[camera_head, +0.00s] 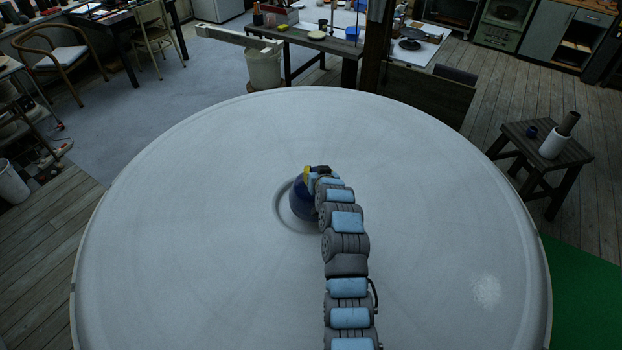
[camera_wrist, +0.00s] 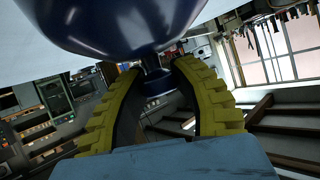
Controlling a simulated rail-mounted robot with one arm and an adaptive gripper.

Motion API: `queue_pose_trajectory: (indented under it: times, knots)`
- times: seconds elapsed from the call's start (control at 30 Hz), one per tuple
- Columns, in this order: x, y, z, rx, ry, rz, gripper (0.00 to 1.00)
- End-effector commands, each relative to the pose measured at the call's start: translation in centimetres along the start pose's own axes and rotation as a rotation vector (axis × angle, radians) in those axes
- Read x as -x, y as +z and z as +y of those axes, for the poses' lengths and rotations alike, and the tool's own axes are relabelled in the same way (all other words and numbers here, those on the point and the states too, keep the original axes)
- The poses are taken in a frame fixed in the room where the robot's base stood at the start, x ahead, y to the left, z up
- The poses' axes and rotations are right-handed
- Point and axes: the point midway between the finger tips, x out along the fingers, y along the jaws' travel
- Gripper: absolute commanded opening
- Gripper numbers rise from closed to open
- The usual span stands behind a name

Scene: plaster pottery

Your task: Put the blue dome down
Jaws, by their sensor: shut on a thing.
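The dark blue dome (camera_head: 302,203) is over the middle of the large round white table (camera_head: 200,190), partly hidden behind my arm in the head view. My gripper (camera_head: 314,172) is at the top of the dome. In the wrist view the glossy dome (camera_wrist: 120,22) fills the upper part. Its narrow knob lies between the yellow fingers of my gripper (camera_wrist: 160,66), which are closed around it. A shallow ring mark (camera_head: 281,217) shows on the table around the dome's left side. I cannot tell whether the dome touches the table.
The tabletop around the dome is bare on all sides. Beyond it are a white bucket (camera_head: 264,70) at the back, a workbench (camera_head: 325,44) with small items, and a small stool (camera_head: 520,140) with a white cylinder (camera_head: 553,144) at the right.

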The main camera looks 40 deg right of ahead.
Motion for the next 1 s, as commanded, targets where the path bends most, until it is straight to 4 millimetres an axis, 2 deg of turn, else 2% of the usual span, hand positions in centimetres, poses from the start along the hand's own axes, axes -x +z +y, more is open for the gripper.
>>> queue_pose_trajectory:
  times: [0.3,0.77,1.0]
  knots:
    - [-2.4,1.0,-0.5,-0.002,-0.002,-0.001,0.0]
    - [-3.7,1.8,-0.7,-0.001,0.0,-0.001,0.0]
    - [-4.8,4.1,-0.3,-0.002,-0.001,-0.002,0.0]
